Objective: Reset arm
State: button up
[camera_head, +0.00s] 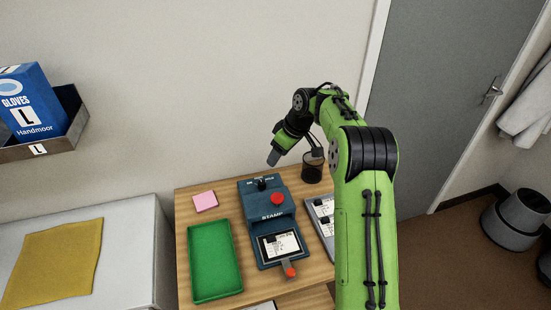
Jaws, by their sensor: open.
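My green arm comes up from the lower right and bends left over the wooden bench (184,245). My gripper (273,158) hangs above the back of the bench, pointing down and left. It is open, with nothing seen in it; its fingers are small in this view. Below it stands a blue stamp machine (285,226) with a red knob, a black knob and a card on its front plate. The gripper appears apart from the machine.
A green tray (232,296) and pink notes (205,201) lie left of the machine. A black cup (312,171) stands behind right, close to my arm. A grey tray (317,208) is partly hidden by my arm. A door (440,90) is at right.

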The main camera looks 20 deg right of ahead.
dwell(0.3)
jog(key=s+a+r+m+h, duration=0.1)
jog(key=s+a+r+m, duration=0.15)
jog(key=s+r, duration=0.55)
jog(key=s+a+r+m+h, duration=0.1)
jog(key=s+a+r, duration=0.2)
jog(key=s+r, duration=0.5)
jog(key=s+f+m+t, duration=0.1)
jog(key=s+f+m, duration=0.1)
jog(key=s, duration=0.9)
jog(key=s+f+m+t+h, duration=0.1)
jog(key=s+f, duration=0.3)
jog(key=s, duration=0.7)
jog(key=shift+d+m, duration=0.35)
jog(key=shift+m, duration=0.2)
